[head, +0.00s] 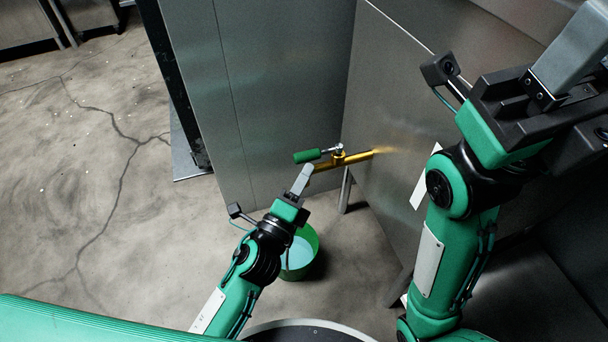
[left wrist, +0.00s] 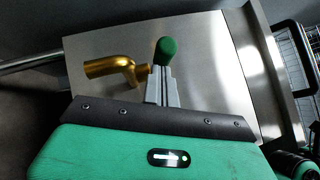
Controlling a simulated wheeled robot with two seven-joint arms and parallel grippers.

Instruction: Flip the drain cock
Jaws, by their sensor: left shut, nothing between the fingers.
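The drain cock is a brass pipe (head: 345,160) coming out of the steel panel, with a green-gripped lever (head: 307,156) pointing left. In the left wrist view the brass spout (left wrist: 110,67) bends down at left, and the green grip (left wrist: 166,50) stands just beyond my fingertips. My left gripper (head: 303,172) is shut and empty, close to the lever grip's end; I cannot tell whether they touch. Its closed fingers also show in the left wrist view (left wrist: 163,78). My right gripper (head: 575,60) is high at the right, away from the cock, and its jaw opening cannot be made out.
A green bucket (head: 315,262) with pale blue inside stands on the floor below the cock, partly behind my left arm. Steel panels (head: 280,90) stand behind and right of the cock. The cracked concrete floor (head: 90,170) at left is clear.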

